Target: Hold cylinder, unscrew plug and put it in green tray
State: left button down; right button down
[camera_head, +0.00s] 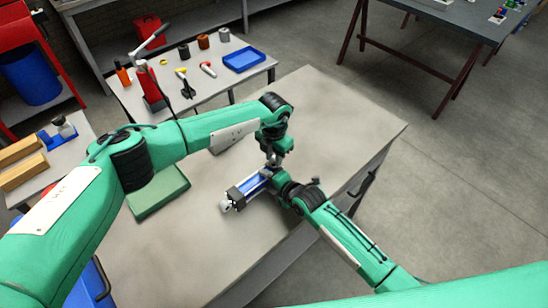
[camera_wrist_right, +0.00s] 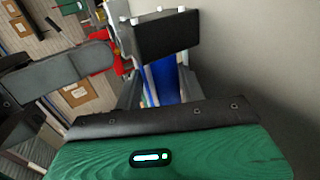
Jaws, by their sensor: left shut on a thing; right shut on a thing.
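The blue cylinder (camera_head: 254,185) with dark end blocks and a silver rod end lies at an angle on the grey workbench. It also shows in the right wrist view (camera_wrist_right: 163,78), beyond the green wrist body. My right gripper (camera_head: 277,181) is shut on the cylinder body from the right. My left gripper (camera_head: 271,165) reaches down to the cylinder's far end and is shut there. The plug is not visible; it appears hidden between the left fingertips. The green tray (camera_head: 158,193) lies on the workbench left of the cylinder, partly behind my left arm.
The grey workbench (camera_head: 340,115) is clear at its far right and in front of the cylinder. A back table holds a red press (camera_head: 148,85), several small parts and a blue tray (camera_head: 244,60). Wooden boxes (camera_head: 22,160) stand at the left.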

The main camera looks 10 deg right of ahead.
aim_at(273, 158)
pick_arm(q)
jog(key=shift+r, duration=0.45)
pick_arm(e)
jog(key=shift+s+f, duration=0.1)
jog(key=shift+f, duration=0.1)
pick_arm(q)
jog(key=shift+r, duration=2)
pick_arm(e)
jog(key=c, duration=0.7)
grip_release()
jog(key=shift+c, duration=0.2)
pick_arm(q)
jog(key=shift+w+a+f, duration=0.1)
jog(key=shift+f, duration=0.2)
pick_arm(e)
jog(key=shift+s+d+r, duration=0.2)
jog(key=shift+s+d, duration=0.2)
jog(key=shift+s, duration=0.05)
pick_arm(q)
notch_tip(273, 158, down, 3)
jog(key=b, duration=0.3)
jog(key=shift+r, duration=0.2)
pick_arm(e)
jog(key=v, duration=1.1)
jog(key=shift+a+r, duration=0.2)
jog(key=shift+r, duration=0.05)
